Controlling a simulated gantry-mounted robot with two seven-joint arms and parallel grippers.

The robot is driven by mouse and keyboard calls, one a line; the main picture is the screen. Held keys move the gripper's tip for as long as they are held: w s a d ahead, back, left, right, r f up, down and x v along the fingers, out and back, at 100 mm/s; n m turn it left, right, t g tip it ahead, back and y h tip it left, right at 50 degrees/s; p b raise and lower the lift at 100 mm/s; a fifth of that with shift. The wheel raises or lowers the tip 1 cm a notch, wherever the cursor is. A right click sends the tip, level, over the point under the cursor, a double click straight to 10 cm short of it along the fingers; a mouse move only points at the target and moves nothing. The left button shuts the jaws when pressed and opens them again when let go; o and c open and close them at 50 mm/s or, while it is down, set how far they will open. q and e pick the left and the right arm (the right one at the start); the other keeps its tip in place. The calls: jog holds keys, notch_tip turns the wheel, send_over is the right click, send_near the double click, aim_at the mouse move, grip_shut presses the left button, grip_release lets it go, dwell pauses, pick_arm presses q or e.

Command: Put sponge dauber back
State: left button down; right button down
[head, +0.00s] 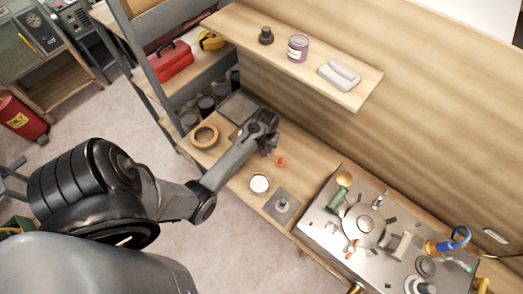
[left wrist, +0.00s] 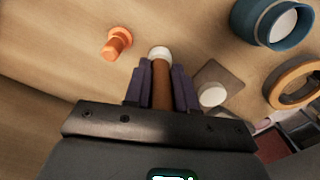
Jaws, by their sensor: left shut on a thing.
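My left gripper (left wrist: 160,90) is shut on a brown rod with a white rounded end, which looks like the sponge dauber (left wrist: 160,72). The rod lies between the two dark purple fingers, its white end pointing away from the wrist. In the head view my left gripper (head: 268,143) is low over the wooden bench, and the held piece is too small to make out there. A small grey square plate (left wrist: 212,76) with a white round piece by it lies just right of the fingers in the wrist view. My right gripper is not in view.
An orange peg (head: 281,160) stands close to the gripper. A white-topped pot (head: 259,184), a grey plate with a knob (head: 282,204) and a wooden ring (head: 205,136) are on the bench. A crowded metal panel (head: 318,222) lies right; a shelf (head: 330,70) overhangs behind.

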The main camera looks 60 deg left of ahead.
pick_arm(q)
jog(key=shift+s+a+f+b, duration=0.15)
jog(key=shift+a+f, duration=0.25)
jog(key=shift+f, duration=0.5)
jog(key=shift+s+a+f+b, duration=0.15)
jog(key=shift+a+f, duration=0.25)
jog(key=shift+f, duration=0.5)
jog(key=shift+s+a+f+b, duration=0.15)
jog(key=shift+a+f, duration=0.25)
jog(key=shift+f, duration=0.5)
jog(key=shift+f, duration=0.1)
jog(key=c, duration=0.9)
grip_release()
